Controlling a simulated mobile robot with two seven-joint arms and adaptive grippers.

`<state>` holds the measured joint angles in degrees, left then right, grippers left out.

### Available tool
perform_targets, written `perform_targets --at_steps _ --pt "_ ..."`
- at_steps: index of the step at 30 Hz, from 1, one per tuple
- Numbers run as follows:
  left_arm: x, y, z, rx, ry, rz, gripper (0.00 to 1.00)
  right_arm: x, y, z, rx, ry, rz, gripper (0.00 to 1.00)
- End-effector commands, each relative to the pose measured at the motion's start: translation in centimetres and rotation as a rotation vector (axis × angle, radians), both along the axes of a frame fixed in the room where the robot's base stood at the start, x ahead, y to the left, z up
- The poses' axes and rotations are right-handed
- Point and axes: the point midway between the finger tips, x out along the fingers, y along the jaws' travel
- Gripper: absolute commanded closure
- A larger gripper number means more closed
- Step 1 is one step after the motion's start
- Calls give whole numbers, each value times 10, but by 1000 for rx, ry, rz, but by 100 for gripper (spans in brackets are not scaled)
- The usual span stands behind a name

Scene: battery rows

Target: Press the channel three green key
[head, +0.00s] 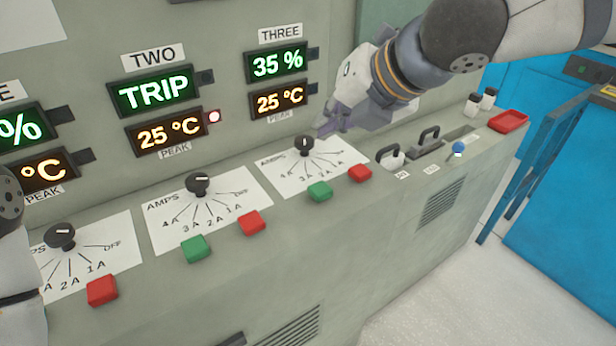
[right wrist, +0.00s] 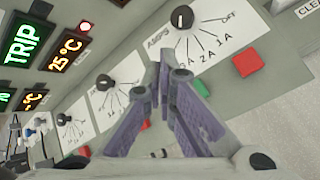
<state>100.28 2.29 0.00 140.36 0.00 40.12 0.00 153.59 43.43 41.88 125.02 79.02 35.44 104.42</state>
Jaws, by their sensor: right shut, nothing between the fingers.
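The channel three green key (head: 320,191) sits on the sloping console ledge below the channel three dial card. It also shows in the right wrist view (right wrist: 202,89), just right of the fingers. My right gripper (head: 326,129) is shut and empty, above and behind the key, close to the channel three knob (head: 304,146). I cannot tell whether it touches the knob. In the right wrist view the two purple fingers (right wrist: 164,78) come together at their tips. Part of my left arm shows at the left edge; its gripper is out of view.
The channel three red key (head: 360,173) is just right of the green one. Channel two has its own green key (head: 196,249) and red key (head: 251,222). Black handles (head: 428,142), a blue-topped lever (head: 459,148) and a red tray (head: 508,121) stand further right.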

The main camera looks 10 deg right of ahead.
Motion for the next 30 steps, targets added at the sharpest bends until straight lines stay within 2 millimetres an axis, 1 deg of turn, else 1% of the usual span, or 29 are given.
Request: perform_targets --at_steps 2,5,11,14,17,26,27,30 --pt "-1 0 0 0 2 0 69 0 0 4 20 2 -14 100" --pt "-1 0 0 0 2 0 69 0 1 5 25 3 -17 100" --pt "-1 0 0 0 2 0 69 0 1 4 22 3 -14 100" --pt "-1 0 0 0 2 0 69 0 0 -1 20 4 -15 100" --pt "-1 0 0 0 2 0 69 0 0 -13 19 7 -15 100" --pt "-1 0 0 0 2 0 69 0 0 -58 20 6 -13 100" --pt "-4 0 -3 -1 14 0 69 0 0 -65 21 9 -14 100" --pt "-9 0 -8 0 35 0 69 0 1 -78 20 13 -13 100"
